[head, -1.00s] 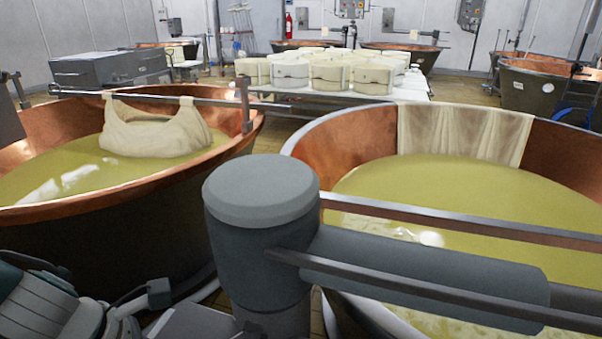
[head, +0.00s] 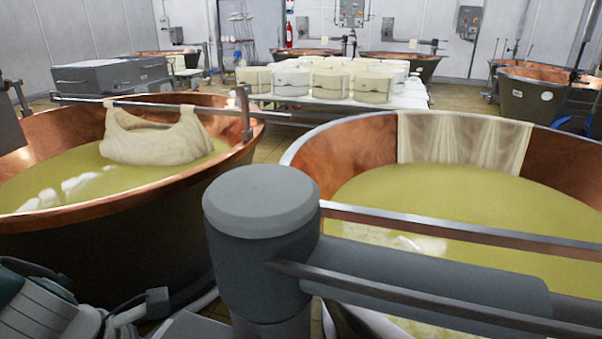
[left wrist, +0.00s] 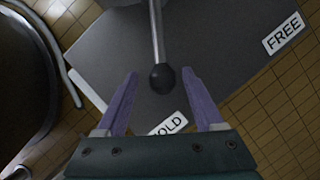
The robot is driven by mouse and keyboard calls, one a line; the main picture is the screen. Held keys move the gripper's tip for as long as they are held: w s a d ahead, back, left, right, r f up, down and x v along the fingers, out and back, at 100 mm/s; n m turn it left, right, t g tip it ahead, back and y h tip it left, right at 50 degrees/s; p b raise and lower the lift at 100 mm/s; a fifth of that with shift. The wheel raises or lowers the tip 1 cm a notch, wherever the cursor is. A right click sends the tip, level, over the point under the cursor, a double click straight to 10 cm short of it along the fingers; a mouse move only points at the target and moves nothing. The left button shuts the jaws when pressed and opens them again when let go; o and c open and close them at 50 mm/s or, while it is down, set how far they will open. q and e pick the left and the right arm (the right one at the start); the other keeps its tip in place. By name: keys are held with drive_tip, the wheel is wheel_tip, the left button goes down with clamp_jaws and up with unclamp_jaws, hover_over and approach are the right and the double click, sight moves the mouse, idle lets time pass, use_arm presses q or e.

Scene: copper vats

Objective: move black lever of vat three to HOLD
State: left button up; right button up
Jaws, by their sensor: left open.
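The black lever shows in the left wrist view as a metal rod ending in a black ball knob (left wrist: 162,78). My left gripper (left wrist: 160,73) is open, with one purple finger on each side of the knob. The knob appears between the fingertips; I cannot tell whether it touches either or how far below it lies. A white HOLD label (left wrist: 168,124) lies close to the knob, partly hidden by the gripper. A white FREE label (left wrist: 284,33) is at the upper right, on the grey plate (left wrist: 215,30). My left arm shows at the head view's lower left; my right gripper is out of view.
Two large copper vats stand in the head view, one left (head: 120,215) with a cloth bundle (head: 155,138) and one right (head: 345,150) with a draped cloth (head: 465,140). A table of white cheeses (head: 330,80) stands behind. Tiled floor (left wrist: 285,95) shows beyond the plate.

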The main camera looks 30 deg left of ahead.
use_arm(q)
drive_tip(key=p+v, duration=0.2)
drive_tip(key=v, duration=0.8)
drive_tip(key=shift+s, duration=0.1)
